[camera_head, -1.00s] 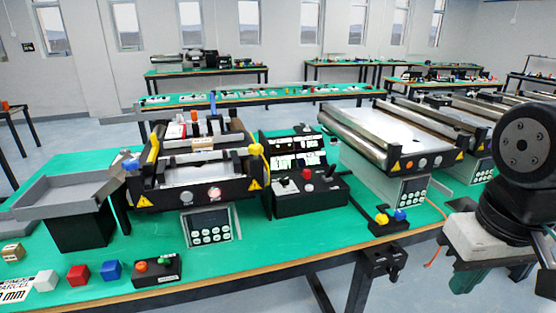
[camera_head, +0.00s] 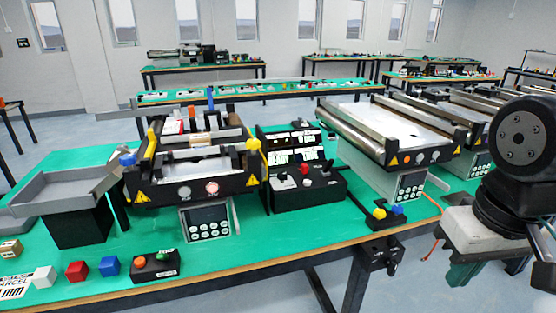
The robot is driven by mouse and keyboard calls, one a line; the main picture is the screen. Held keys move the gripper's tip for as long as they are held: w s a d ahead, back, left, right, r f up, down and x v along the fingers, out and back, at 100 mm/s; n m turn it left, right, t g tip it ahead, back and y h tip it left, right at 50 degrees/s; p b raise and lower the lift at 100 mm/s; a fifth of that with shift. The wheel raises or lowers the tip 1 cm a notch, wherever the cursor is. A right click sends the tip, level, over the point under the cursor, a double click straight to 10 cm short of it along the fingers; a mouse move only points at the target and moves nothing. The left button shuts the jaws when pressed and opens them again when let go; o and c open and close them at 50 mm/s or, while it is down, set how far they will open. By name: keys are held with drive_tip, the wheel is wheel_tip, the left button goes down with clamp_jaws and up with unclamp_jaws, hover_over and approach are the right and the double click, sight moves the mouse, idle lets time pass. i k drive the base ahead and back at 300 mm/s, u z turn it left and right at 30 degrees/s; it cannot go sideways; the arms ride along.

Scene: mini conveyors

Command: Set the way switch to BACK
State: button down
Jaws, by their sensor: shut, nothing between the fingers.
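A black control box (camera_head: 305,195) stands on the green table, right of the near conveyor. It has a sloped back panel with white labels, too small to read. On its top are a pale knob or lever (camera_head: 284,179), a red button (camera_head: 304,169) and a dark lever (camera_head: 327,167). I cannot tell which of these controls is the way switch, or its setting. Part of my arm (camera_head: 520,135) shows at the right edge, in front of the table.
A conveyor (camera_head: 200,165) with a keypad stands left of the box; another (camera_head: 395,130) stands right. A small box with yellow and blue buttons (camera_head: 385,216) sits near the front edge. Coloured cubes (camera_head: 109,266) and an orange-green button box (camera_head: 155,265) lie front left.

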sight(162, 256)
drive_tip(key=u, duration=2.75)
drive_tip(key=k, duration=1.05)
drive_tip(key=z, duration=1.65)
